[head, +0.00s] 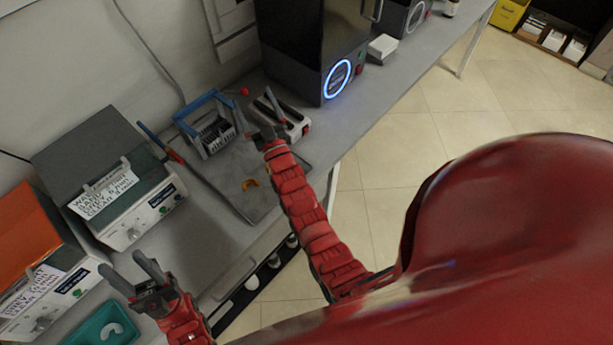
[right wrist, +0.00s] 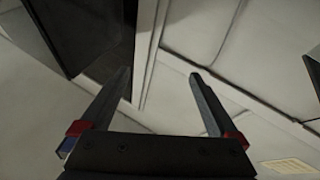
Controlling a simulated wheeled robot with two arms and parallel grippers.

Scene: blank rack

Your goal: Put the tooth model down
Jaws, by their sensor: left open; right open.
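A small orange arch-shaped piece (head: 250,184), which looks like a tooth model, lies on the dark grey mat (head: 262,208) on the bench. A pale arch-shaped piece (head: 112,331) lies in the teal tray (head: 92,326) at the bottom left; I cannot tell which is meant. My left gripper (head: 132,269) is open and empty, above and near the teal tray. My right gripper (head: 257,99) is open beyond the orange piece, near the blue-framed rack. In the right wrist view its fingers (right wrist: 160,75) are apart with nothing between them.
The blue-framed rack (head: 207,122) and a white-and-dark device (head: 295,126) stand at the mat's far side. A black machine with a lit ring (head: 338,78) stands behind. Two boxy units, grey-green (head: 125,198) and orange-topped (head: 28,232), line the left. Bare bench lies between the left gripper and the mat.

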